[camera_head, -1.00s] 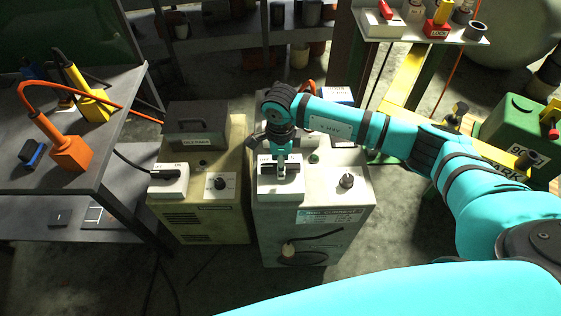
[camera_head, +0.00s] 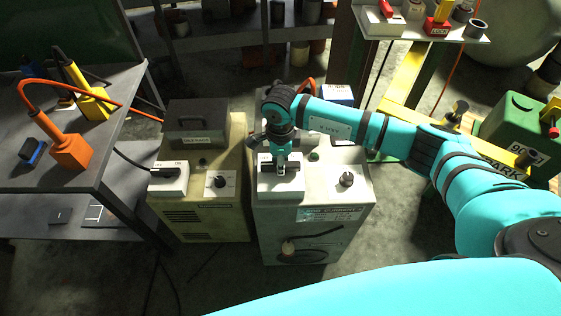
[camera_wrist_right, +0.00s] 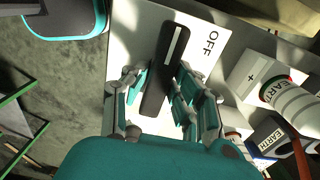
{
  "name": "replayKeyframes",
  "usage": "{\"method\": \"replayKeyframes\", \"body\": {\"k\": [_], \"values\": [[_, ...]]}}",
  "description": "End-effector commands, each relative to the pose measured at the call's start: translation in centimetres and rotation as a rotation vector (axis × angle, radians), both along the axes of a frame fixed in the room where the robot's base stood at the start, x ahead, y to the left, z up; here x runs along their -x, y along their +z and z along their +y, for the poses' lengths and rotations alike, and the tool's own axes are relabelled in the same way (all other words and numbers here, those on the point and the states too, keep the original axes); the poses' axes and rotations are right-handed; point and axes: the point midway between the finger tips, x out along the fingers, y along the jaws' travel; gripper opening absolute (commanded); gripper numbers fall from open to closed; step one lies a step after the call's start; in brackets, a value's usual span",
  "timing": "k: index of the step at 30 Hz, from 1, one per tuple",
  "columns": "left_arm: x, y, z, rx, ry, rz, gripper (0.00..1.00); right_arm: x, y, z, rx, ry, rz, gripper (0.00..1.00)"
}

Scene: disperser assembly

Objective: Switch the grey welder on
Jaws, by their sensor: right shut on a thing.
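The grey welder (camera_head: 270,222) stands on the floor at the middle of the head view. A white switch plate (camera_head: 272,188) lies on its top at the front left. My right gripper (camera_head: 281,158) points down over this plate. In the right wrist view the black switch handle (camera_wrist_right: 167,65) lies between the fingers of my right gripper (camera_wrist_right: 163,88), which is shut on it. The word OFF shows on the plate beside the handle's far end. The fingers partly hide the plate, and I cannot tell the switch position. My left gripper is not in view.
A yellowish welder (camera_head: 205,220) with its own white switch box (camera_head: 169,185) stands close on the left. The grey welder's dark knob (camera_head: 347,179) is right of the switch plate. A table (camera_head: 105,165) is at the left, a green canister (camera_head: 510,130) at the right.

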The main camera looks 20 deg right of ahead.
Motion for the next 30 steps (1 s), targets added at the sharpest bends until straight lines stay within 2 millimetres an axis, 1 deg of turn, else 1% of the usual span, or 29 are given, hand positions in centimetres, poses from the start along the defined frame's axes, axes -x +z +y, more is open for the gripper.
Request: {"method": "replayKeyframes", "body": {"k": [5,11,30], "values": [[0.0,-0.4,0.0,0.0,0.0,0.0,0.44,0.0,-0.1,0.0,0.0,-0.054,-0.001,0.0],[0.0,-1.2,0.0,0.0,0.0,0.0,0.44,-0.1,-0.2,0.0,0.001,-0.184,-0.002,0.0],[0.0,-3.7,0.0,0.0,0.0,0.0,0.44,-0.1,-0.1,-0.1,0.0,-0.784,-0.002,0.0]]}}
